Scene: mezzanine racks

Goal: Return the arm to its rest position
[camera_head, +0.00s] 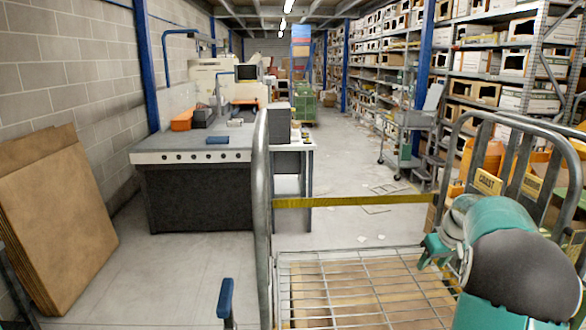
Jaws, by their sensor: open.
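My arm, teal with a dark grey rounded link, is folded at the lower right of the head view. My gripper (432,254) shows as a small teal end at the arm's left side, over the right part of a wire-mesh cart (345,285). It is open and I see nothing between its fingers. The arm's links hide part of the gripper and the cart's right side.
The cart has tall grey tube frames and a yellow strap (355,201) across its far side. A workbench (195,190) stands left, with cardboard sheets (55,215) leaning against the wall. Box-filled racks (480,90) line the right. The middle aisle floor (340,150) is mostly clear.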

